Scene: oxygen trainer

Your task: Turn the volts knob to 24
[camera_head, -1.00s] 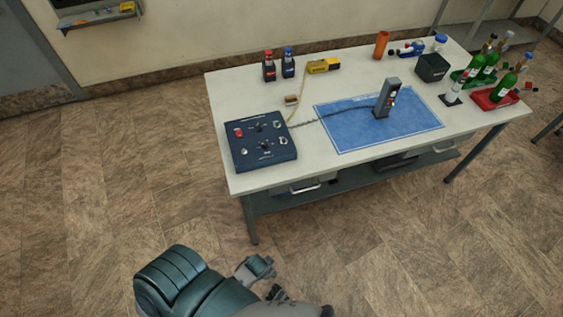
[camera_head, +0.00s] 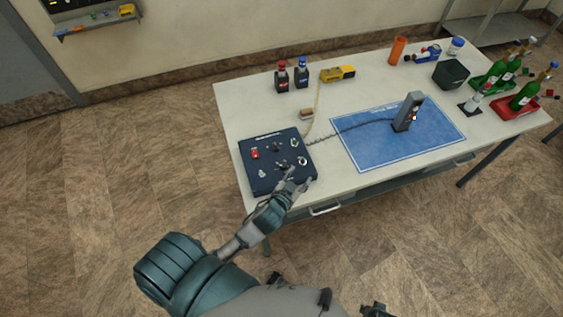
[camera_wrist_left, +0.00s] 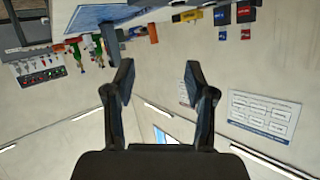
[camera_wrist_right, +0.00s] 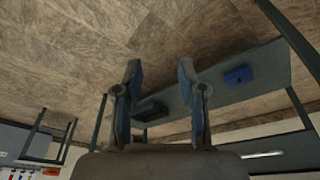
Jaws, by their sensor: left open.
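The dark blue control box (camera_head: 264,169) sits at the near left corner of the table in the head view. Its top carries a red switch, dark knobs and several light fittings; which knob is volts is too small to read. My left gripper (camera_head: 294,181) is at the box's near right edge, over or beside its front knobs; contact cannot be told. In the left wrist view the left gripper (camera_wrist_left: 158,85) is open with nothing between its fingers. In the right wrist view my right gripper (camera_wrist_right: 158,75) is open and empty, low down by the table's underside.
A blue mat (camera_head: 365,148) with a grey upright device (camera_head: 408,112) lies right of the box, joined by a dark cable. Bare tabletop surrounds the mat.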

